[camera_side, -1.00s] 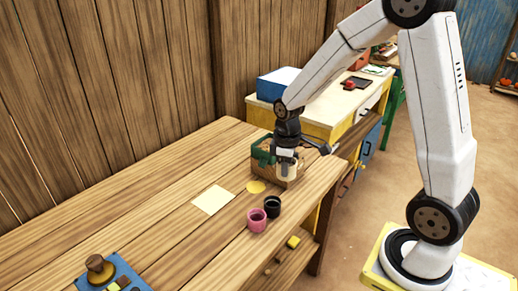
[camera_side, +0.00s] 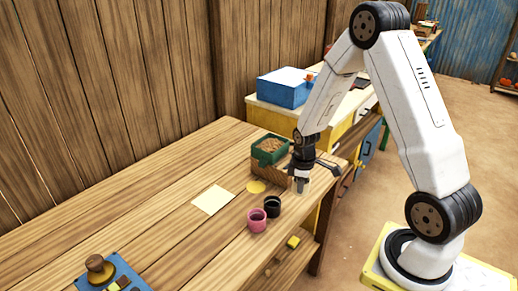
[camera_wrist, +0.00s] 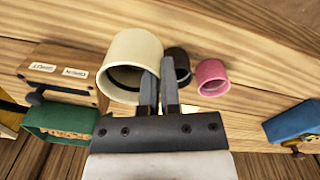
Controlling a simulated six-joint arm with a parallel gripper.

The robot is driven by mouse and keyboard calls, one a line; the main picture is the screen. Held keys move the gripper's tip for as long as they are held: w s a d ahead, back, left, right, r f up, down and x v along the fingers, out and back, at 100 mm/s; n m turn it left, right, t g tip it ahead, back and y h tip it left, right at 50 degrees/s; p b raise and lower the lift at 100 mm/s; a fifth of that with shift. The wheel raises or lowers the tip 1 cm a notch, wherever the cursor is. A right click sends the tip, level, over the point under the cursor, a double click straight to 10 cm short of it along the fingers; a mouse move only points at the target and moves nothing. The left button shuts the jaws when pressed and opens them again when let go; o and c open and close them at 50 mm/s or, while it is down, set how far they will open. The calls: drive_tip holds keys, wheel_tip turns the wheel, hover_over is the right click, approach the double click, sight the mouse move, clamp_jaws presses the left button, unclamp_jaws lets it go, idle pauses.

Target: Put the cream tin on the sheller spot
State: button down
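The cream tin (camera_wrist: 134,52) is large and near in the wrist view, its open mouth towards the camera. My gripper (camera_wrist: 158,80) has its fingers close together at the tin's right rim, and the tin's wall appears to sit between them. In the side view my gripper (camera_side: 301,187) is low, right of the crate; I cannot make out the tin clearly there. Flat on the table lie a round yellow spot (camera_side: 256,187) and a pale square (camera_side: 213,199). I cannot tell which is the sheller spot.
A black cup (camera_side: 272,206) and a pink cup (camera_side: 256,221) stand close together, near my gripper. A crate with a green-rimmed tray (camera_side: 270,150) stands behind. A blue board (camera_side: 116,275) lies at front left. The table's left middle is clear.

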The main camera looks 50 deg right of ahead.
sight(299, 196)
wheel_tip(299, 196, down, 6)
drive_tip(key=shift+r, duration=0.1)
drive_tip(key=shift+w, duration=0.2)
drive_tip(key=w, duration=1.4)
drive_tip(key=shift+w, duration=0.1)
drive_tip(key=shift+w, duration=1.65)
drive_tip(key=shift+w+f, duration=0.1)
drive_tip(key=shift+f, duration=0.7)
drive_tip(key=shift+f, duration=0.15)
drive_tip(key=c, duration=0.8)
unclamp_jaws()
drive_tip(key=shift+c, duration=0.2)
